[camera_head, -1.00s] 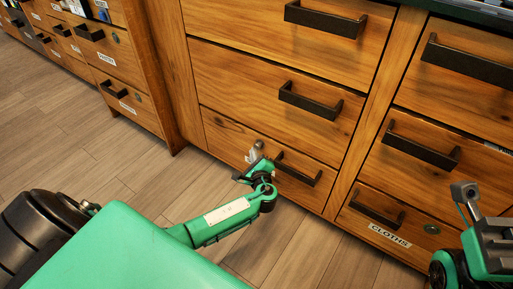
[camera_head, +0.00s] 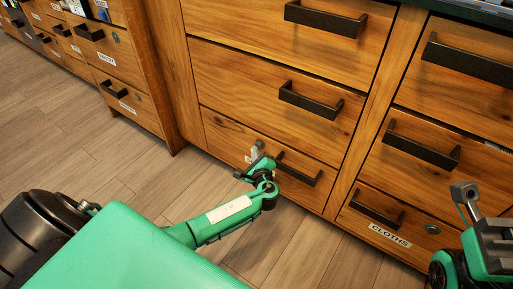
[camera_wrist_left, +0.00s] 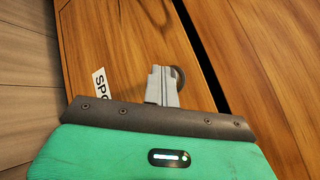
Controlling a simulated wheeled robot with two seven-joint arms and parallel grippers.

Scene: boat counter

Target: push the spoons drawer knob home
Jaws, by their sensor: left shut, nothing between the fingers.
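The spoons drawer (camera_head: 235,138) is the bottom wooden drawer at the centre of the head view, with a black bar handle (camera_head: 298,169). A small round knob (camera_head: 219,121) sits near its upper left corner. In the left wrist view the grey round knob (camera_wrist_left: 179,77) shows just right of the fingertips, partly hidden by them. A white label (camera_wrist_left: 101,88) reading "SPO" is to the left. My left gripper (camera_head: 256,150) is shut and empty in front of the drawer; contact cannot be told. My right gripper (camera_head: 484,222) is partly in view at lower right; its jaw state is unclear.
More handled drawers stand above, and a cloths drawer (camera_head: 362,226) is at right. Another labelled cabinet (camera_head: 124,82) stands at left. The wooden floor (camera_head: 85,145) is clear. A dark gap (camera_wrist_left: 205,60) runs along the drawer edge in the left wrist view.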

